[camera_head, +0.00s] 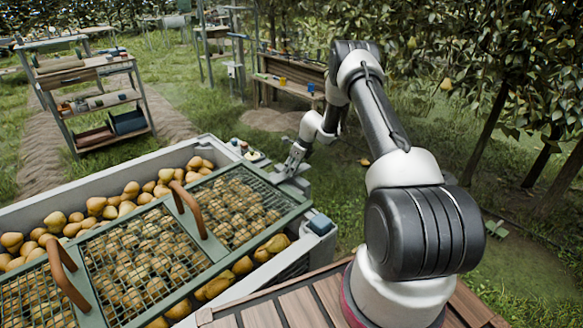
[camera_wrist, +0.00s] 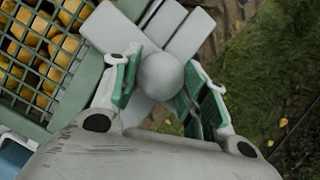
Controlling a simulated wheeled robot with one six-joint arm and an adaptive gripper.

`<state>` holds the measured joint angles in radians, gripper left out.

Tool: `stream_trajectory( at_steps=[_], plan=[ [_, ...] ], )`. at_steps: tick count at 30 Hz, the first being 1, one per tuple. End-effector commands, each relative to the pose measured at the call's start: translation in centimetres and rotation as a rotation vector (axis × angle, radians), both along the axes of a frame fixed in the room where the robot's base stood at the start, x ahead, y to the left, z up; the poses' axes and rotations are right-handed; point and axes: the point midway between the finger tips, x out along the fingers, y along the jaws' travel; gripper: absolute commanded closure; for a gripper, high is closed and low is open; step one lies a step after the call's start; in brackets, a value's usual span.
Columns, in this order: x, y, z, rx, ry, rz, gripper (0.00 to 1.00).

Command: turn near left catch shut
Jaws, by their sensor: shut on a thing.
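A large grey bin (camera_head: 226,143) full of pears carries a green-framed mesh lid (camera_head: 293,213) with brown handles. A grey catch with a round knob (camera_wrist: 161,76) shows in the wrist view, beside the lid's green frame (camera_wrist: 82,75). My gripper (camera_head: 293,163) is at the bin's right corner in the head view. Its green-padded fingers are closed around the knob, one on each side. Grey bars extend from behind the knob towards the top of the wrist view. In the head view the catch is mostly hidden by my gripper, so its exact angle cannot be told.
Small items (camera_head: 246,151) lie on the bin's far corner. A shelf rack (camera_head: 95,97) and a wooden bench (camera_head: 288,84) stand behind. Trees are at the right; grass beyond the bin is open.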

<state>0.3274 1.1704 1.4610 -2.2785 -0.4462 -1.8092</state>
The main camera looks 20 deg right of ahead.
Motion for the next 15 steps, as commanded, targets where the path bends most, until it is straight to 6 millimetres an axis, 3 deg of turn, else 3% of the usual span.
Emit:
stream_trajectory(
  at_steps=[15],
  plan=[
    [0.08,0.12,0.06,0.001,-0.001,0.109,0.99]
  ],
)
